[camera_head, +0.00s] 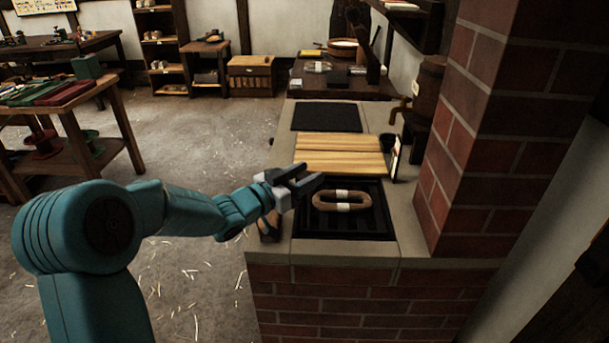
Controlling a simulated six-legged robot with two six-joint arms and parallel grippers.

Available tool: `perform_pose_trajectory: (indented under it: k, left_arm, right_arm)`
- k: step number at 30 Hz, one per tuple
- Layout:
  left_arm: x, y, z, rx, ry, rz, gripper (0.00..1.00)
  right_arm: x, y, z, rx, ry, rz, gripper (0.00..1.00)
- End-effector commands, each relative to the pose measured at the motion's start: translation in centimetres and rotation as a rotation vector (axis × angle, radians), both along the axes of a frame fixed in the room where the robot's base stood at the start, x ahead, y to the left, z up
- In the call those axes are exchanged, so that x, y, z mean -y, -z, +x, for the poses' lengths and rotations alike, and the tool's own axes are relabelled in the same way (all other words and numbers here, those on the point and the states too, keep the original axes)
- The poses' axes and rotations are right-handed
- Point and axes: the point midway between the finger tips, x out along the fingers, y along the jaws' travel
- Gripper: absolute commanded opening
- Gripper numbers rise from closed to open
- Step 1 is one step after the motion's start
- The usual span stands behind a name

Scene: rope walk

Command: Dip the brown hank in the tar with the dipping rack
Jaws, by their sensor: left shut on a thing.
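The brown hank (340,206), an oval coil with pale bands, lies flat on the dark slatted dipping rack (345,228). The rack sits in the square opening at the near end of the brick counter. My left gripper (304,182) is at the rack's far left corner, left of the hank and apart from it. It is shut on what looks like the rack's handle; the jaws mostly hide the held part. I cannot make out any tar surface below the slats. My right gripper is not in view.
A slatted wooden cover (340,156) lies behind the opening, with a dark plate (327,117) beyond. A small upright card (396,158) stands at the right. A brick pillar (480,130) closes off the right side. The floor left of the counter is open.

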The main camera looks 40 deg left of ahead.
Motion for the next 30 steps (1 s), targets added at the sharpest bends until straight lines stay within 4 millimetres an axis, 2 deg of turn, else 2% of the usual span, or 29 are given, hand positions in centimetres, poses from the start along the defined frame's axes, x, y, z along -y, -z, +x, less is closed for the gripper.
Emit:
perform_pose_trajectory:
  k: [9,18,19,21,30]
  left_arm:
    - [0.0,4.7,0.0,-0.004,0.001,0.000,0.00]
    - [0.0,4.5,0.0,-0.002,0.000,-0.001,0.00]
    - [0.0,4.5,0.0,-0.002,0.000,-0.001,0.51]
    - [0.0,4.4,0.0,-0.001,0.000,-0.001,0.68]
    - [-0.1,4.4,-0.2,0.000,-0.001,0.000,0.68]
  right_arm:
    - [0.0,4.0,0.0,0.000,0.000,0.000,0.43]
    - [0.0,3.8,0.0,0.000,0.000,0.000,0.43]
    - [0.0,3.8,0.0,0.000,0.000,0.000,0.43]
    - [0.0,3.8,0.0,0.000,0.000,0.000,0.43]
    - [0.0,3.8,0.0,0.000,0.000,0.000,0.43]
